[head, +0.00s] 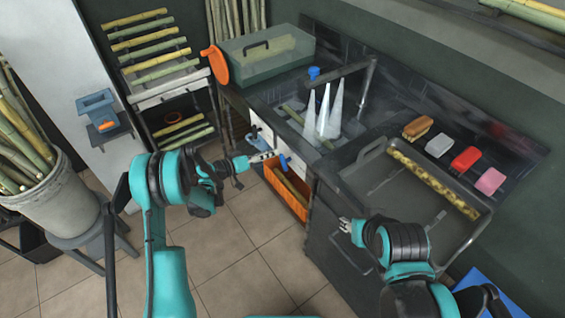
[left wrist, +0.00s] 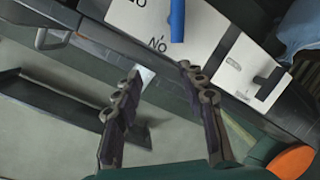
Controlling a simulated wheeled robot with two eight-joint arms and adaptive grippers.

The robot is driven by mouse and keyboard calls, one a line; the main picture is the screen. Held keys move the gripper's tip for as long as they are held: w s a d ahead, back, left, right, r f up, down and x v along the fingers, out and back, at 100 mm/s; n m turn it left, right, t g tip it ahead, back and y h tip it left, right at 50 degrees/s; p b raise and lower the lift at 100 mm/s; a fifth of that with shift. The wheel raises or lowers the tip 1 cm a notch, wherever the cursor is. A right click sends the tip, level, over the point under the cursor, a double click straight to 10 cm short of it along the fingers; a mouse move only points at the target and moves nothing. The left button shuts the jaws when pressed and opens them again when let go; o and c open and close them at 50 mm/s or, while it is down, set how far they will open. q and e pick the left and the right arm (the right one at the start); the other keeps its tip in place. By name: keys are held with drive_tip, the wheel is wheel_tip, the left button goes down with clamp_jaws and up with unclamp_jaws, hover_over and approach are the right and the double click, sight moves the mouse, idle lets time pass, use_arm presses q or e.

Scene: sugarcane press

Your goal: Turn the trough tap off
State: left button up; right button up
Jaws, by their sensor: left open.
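The trough (head: 322,138) is a dark basin in the counter, with a dark angled pipe (head: 368,85) over it. Several white, cone-shaped streams stand in it, and a blue knob (head: 314,72) shows at its far side. A white panel (head: 264,132) on the counter front carries a blue handle (head: 284,163). In the left wrist view the blue handle (left wrist: 177,20) hangs over the white panel (left wrist: 215,45), beside black lettering. My left gripper (head: 262,157) is open and empty, close in front of the panel; its fingertips (left wrist: 158,75) are below the handle. My right gripper (head: 345,225) is beside the grey tray; its opening is unclear.
An orange bin (head: 287,192) is below the panel. A grey tray (head: 375,190) holding a cane piece is on the right counter, with coloured blocks (head: 466,159) behind. A lidded green box (head: 265,65) stands at the back. The tiled floor (head: 228,245) between is clear.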

sight(283, 161)
use_arm(q)
wheel_tip(283, 161, down, 8)
drive_tip(key=s+t+h, duration=0.1)
drive_tip(key=h, duration=0.1)
drive_tip(key=b+x, duration=0.2)
drive_tip(key=x, duration=0.5)
drive_tip(key=shift+c, duration=0.4)
